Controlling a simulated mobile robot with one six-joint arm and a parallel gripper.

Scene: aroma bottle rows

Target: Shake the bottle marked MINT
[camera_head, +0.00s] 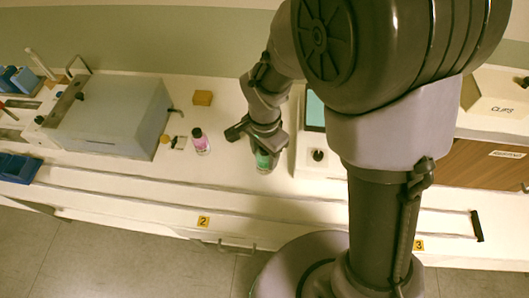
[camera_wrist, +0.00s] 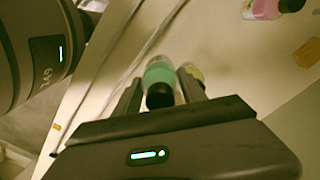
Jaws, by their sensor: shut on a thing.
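A bottle with a green label (camera_head: 263,160) and a black cap is between the fingers of my gripper (camera_head: 261,145), which is shut on it. In the wrist view the green bottle (camera_wrist: 159,72) shows its black cap toward the camera, between the two fingers (camera_wrist: 160,84). I cannot read its label or tell whether it touches the counter. A pink-labelled bottle (camera_head: 200,141) with a black cap stands to the left on the counter. It also shows at the top of the wrist view (camera_wrist: 262,8). Another pale, yellowish object (camera_wrist: 191,72), perhaps a bottle, is partly hidden behind the right finger.
A large grey box-shaped device (camera_head: 112,112) stands at the left. A yellow block (camera_head: 203,98) lies behind the pink bottle. A white device with a dark knob (camera_head: 318,155) is close to the right of my gripper. A rail (camera_head: 120,201) runs along the counter front.

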